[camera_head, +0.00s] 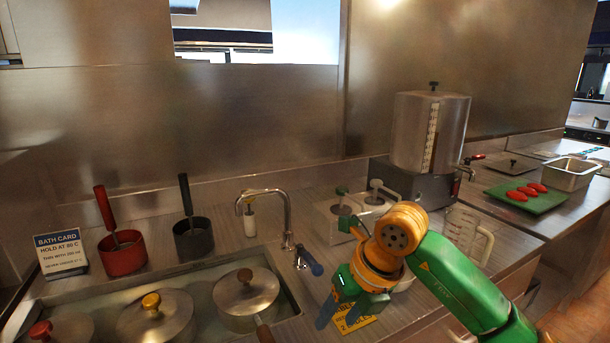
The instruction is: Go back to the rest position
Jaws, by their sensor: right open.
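My right arm, green and orange, comes in from the lower right. Its gripper (340,308) points downward over the counter, right of the sink, close to a yellow card (358,323) that it partly hides. The gripper's fingers are apart and I see nothing held between them. My left gripper is not in view.
Lidded pots (247,292) sit in the sink at the lower left, below a curved faucet (288,215). Pump dispensers (343,208) and a clear measuring jug (467,235) stand close to my right arm. A steel boiler (412,135) stands behind. A green board (525,197) lies at right.

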